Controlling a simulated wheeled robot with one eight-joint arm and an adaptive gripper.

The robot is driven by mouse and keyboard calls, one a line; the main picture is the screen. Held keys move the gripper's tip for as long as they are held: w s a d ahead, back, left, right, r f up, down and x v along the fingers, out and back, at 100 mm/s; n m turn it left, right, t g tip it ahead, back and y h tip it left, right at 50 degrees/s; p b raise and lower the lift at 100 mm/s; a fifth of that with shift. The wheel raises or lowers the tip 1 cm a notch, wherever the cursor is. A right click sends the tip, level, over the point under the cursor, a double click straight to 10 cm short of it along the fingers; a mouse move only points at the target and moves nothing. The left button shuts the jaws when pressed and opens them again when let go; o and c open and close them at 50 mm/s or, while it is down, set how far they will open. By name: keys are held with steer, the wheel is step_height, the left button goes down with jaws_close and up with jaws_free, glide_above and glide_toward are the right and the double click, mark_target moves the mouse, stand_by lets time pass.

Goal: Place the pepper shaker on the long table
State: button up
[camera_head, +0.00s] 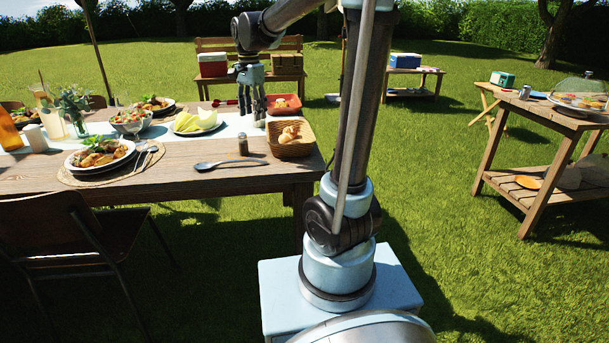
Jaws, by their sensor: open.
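The long wooden table (210,185) stands at the left, with a pale runner along its middle. A small dark pepper shaker (243,145) stands upright on it near the right end, between a bread basket and a dark spoon. My gripper (252,114) is open and empty, pointing down. In the picture it is above the shaker and apart from it, over the far part of the table end. How high it hangs over the table is hard to tell.
The bread basket (289,149), spoon (232,163) and a plate of green slices (197,122) lie close by. Plates, glasses and flowers (74,102) crowd the left. The table's near right corner is bare. A chair (80,235) stands in front; a side table (535,195) stands right.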

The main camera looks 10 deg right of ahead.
steer(key=s+d+f+n+t, duration=0.1)
steer(key=s+d+f+n, duration=0.2)
steer(key=s+d, duration=0.4)
steer(key=s+d+f+n, duration=0.2)
steer(key=s+d, duration=0.3)
steer(key=s, duration=0.3)
steer(key=s+d+f+n, duration=0.2)
steer(key=s+f, duration=0.4)
steer(key=s+d+f+n+t, duration=0.1)
steer(key=s+d+f+n, duration=0.2)
steer(key=s+f, duration=0.3)
steer(key=shift+s+d, duration=0.25)
steer(key=shift+s, duration=0.25)
